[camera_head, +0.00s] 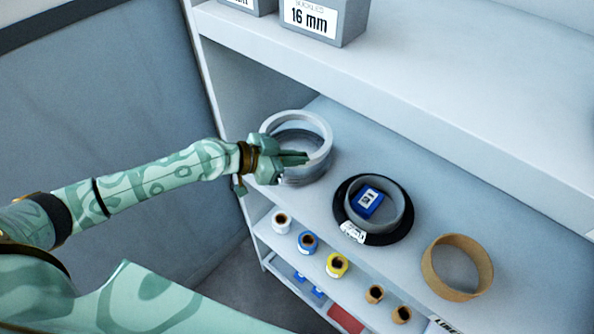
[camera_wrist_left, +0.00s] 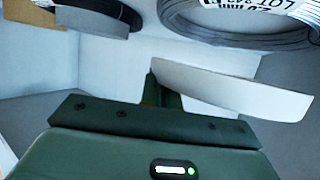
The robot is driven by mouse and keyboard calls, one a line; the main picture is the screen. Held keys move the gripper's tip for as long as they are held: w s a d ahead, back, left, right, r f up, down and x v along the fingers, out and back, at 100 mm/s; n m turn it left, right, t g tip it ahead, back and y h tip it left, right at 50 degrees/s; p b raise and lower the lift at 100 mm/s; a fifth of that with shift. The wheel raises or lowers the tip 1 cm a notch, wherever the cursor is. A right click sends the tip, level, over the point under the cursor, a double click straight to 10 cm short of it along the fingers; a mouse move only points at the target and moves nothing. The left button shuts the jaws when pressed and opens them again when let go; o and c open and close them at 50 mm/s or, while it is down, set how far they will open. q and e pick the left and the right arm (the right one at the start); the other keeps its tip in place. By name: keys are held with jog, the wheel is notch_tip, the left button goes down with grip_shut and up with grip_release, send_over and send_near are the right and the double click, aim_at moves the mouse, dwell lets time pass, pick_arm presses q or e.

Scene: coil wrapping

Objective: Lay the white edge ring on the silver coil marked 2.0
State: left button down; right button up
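The white edge ring (camera_head: 322,124) is in my left gripper (camera_head: 298,158), which is shut on its rim; in the left wrist view the ring (camera_wrist_left: 235,92) shows as a pale curved band at the finger. The silver coil (camera_head: 308,176) sits on the middle shelf, under the ring and partly hidden by it and my gripper. In the left wrist view the coil (camera_wrist_left: 205,30) carries a white label, partly cut off, that seems to read 2.0. A gap shows there between ring and coil. My right gripper is not in view.
A black coil (camera_head: 403,225) with a grey ring and blue box inside stands right of the silver coil, then a tan ring (camera_head: 484,263). Several small rolls (camera_head: 337,265) stand on the lower shelf. The upper shelf (camera_head: 450,95) overhangs behind, with grey bins.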

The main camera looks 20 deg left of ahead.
aim_at(296, 177)
pick_arm(q)
jog(key=shift+f, duration=1.55)
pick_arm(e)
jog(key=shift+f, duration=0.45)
pick_arm(q)
jog(key=shift+f+b, duration=0.55)
jog(key=shift+b, duration=0.3)
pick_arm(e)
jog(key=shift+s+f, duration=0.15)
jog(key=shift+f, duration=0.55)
pick_arm(q)
jog(key=c, duration=1.6)
grip_release()
jog(key=shift+c, duration=0.2)
